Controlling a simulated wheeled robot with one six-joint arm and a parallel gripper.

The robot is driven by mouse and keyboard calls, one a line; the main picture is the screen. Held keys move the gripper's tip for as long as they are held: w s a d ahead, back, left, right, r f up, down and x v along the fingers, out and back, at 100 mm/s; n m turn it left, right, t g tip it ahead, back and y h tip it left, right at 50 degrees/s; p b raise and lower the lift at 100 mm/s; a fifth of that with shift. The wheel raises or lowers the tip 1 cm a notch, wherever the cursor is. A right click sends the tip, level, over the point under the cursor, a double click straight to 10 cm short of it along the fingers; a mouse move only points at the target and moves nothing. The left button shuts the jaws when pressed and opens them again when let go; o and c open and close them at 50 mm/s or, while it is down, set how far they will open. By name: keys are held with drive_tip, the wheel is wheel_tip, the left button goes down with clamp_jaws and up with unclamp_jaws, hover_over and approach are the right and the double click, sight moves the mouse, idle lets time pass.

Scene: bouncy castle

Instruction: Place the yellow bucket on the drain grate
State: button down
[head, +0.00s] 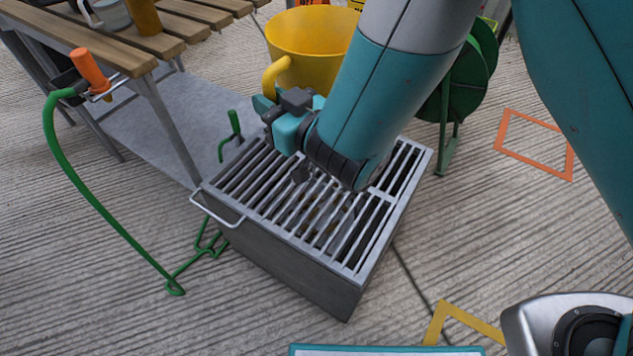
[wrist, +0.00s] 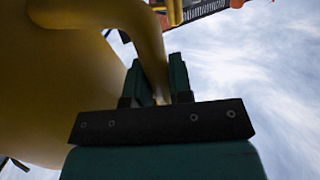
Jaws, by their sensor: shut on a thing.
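The yellow bucket (head: 312,38) is upright in the head view, at the far side of the drain grate. My gripper (head: 266,100) is shut on its side handle (head: 274,74). In the wrist view the bucket (wrist: 50,95) fills the left side, and its handle runs down between the two fingers of my gripper (wrist: 160,85). The drain grate (head: 262,206), a grey metal box with a slatted top, stands below and nearer than the bucket. My arm hides part of the slats and the bucket's lower right. I cannot tell the bucket's height above the ground.
A slatted wooden table (head: 150,58) with a pale pot (head: 112,14) stands at the left. A green reel (head: 468,80) stands behind my arm. The grate's visible slats are bare.

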wheel_tip(320, 180, down, 20)
drive_tip(key=b, duration=1.4)
drive_tip(key=shift+s+a+b, duration=0.15)
drive_tip(key=shift+b, duration=0.2)
drive_tip(key=shift+f, duration=0.1)
drive_tip(key=shift+f+b, duration=0.5)
drive_tip(key=c, duration=1)
unclamp_jaws()
drive_tip(key=shift+f, duration=0.1)
drive_tip(key=v, duration=0.4)
drive_tip(key=r+p+v, duration=0.1)
drive_tip(key=v, duration=0.3)
drive_tip(key=p+v, duration=0.1)
drive_tip(key=v, duration=0.3)
drive_tip(key=shift+r, duration=0.2)
